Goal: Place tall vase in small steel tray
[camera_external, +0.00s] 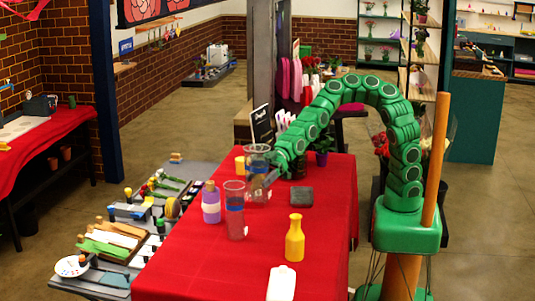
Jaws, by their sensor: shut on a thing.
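A clear glass vase (257,155), apparently the tall vase, stands upright toward the far part of the red table. My gripper (266,182) reaches to it from the right and is shut on it, low on its body. The fingers partly cover the vase, and I cannot tell whether its base touches the cloth. A small dark grey square piece (299,196), probably the small steel tray, lies flat and empty on the cloth to the right of my gripper.
A second clear vase with a blue band (235,222) and a purple bottle (211,204) stand nearer left. A yellow bottle (294,238) and a white container (281,284) stand in front. A yellow cup (239,163) and potted plant (321,150) are farther back. The red table (205,268) has bare cloth near front left.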

